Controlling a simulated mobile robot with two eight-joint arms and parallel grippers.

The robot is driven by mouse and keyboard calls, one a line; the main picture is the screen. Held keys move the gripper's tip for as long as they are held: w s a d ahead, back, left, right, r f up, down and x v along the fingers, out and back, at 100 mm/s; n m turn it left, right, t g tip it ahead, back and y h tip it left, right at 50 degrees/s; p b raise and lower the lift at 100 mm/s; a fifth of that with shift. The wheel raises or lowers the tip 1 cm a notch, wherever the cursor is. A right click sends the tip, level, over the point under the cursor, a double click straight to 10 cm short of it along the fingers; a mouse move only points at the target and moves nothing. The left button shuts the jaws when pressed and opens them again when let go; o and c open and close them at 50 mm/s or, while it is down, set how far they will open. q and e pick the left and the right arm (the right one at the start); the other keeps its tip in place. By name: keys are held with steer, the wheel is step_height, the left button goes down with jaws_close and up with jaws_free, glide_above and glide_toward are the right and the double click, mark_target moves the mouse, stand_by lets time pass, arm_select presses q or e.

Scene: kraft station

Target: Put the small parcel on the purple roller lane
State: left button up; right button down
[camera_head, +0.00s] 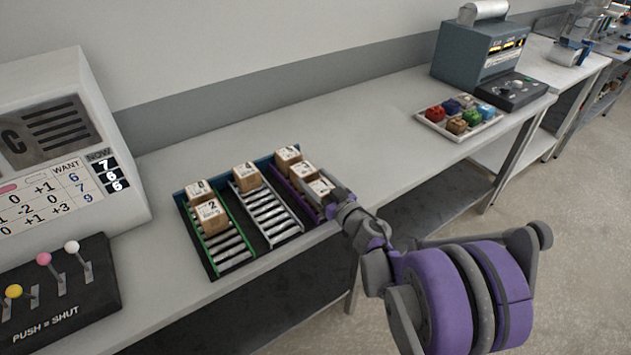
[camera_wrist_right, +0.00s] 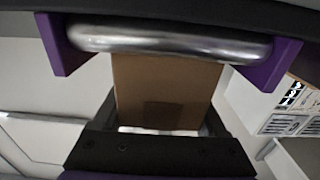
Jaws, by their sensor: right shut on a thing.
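The small parcel (camera_head: 320,188) is a brown box with a white label on top, at the near end of the purple roller lane (camera_head: 308,210). My right gripper (camera_head: 328,192) is shut on it from the near right side. In the right wrist view the parcel (camera_wrist_right: 165,92) is close to a metal roller between purple rails (camera_wrist_right: 66,45). I cannot tell whether it rests on the rollers. Two more boxes, a far one (camera_head: 288,157) and a middle one (camera_head: 302,173), sit behind it on the purple lane. My left gripper is not in view.
A white-railed lane (camera_head: 268,215) holds one box (camera_head: 246,177). A green lane (camera_head: 232,256) holds two boxes (camera_head: 211,213). A panel with levers (camera_head: 55,290) and a display (camera_head: 50,140) stand left. A tray of coloured pieces (camera_head: 488,130) stands right. The table between is clear.

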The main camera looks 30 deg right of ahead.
steer(key=shift+c, duration=1)
jaws_free()
steer(key=shift+f, duration=0.15)
steer(key=shift+o, duration=1)
steer(key=shift+w, duration=0.15)
